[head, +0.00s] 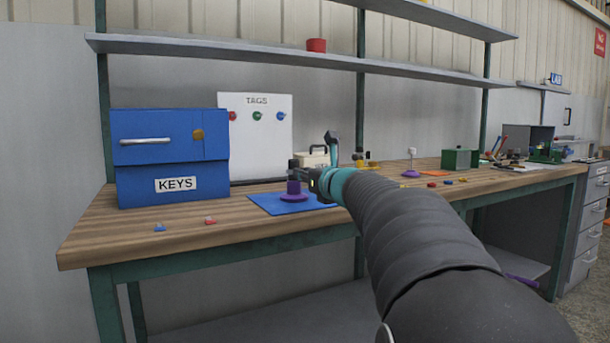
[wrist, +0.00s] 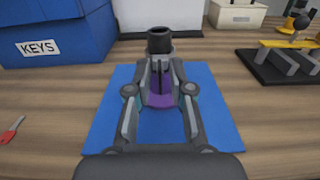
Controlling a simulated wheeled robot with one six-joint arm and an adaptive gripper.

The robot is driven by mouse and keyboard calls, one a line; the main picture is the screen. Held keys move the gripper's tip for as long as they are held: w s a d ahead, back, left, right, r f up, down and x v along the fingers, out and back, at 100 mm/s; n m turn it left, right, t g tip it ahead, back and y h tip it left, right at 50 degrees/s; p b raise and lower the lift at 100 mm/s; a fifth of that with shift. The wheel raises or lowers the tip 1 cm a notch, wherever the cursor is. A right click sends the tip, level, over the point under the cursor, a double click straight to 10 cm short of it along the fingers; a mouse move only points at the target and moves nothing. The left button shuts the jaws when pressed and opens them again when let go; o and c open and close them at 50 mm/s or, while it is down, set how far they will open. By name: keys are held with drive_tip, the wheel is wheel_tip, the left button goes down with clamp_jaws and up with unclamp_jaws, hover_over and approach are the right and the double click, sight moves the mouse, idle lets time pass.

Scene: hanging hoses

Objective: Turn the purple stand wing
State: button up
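The purple stand (head: 293,187) stands upright on a blue mat (head: 265,203) on the workbench, with a round purple base under a narrower upper part. My gripper (head: 303,171) is at the top of the stand and covers part of it. In the wrist view my gripper (wrist: 161,70) has its fingers drawn in close together over the purple base (wrist: 160,99). A dark round piece with a hollow top (wrist: 160,40) shows just past the fingertips. The wing cannot be made out. Whether the fingers touch or grip the stand is not clear.
A blue KEYS box (head: 170,155) stands left of the mat, with a white TAGS board (head: 256,135) behind. A dark stand with yellow parts (wrist: 285,57) is at the right. A small red key (wrist: 11,130) lies left. A shelf (head: 240,53) runs above the bench.

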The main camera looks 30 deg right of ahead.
clamp_jaws()
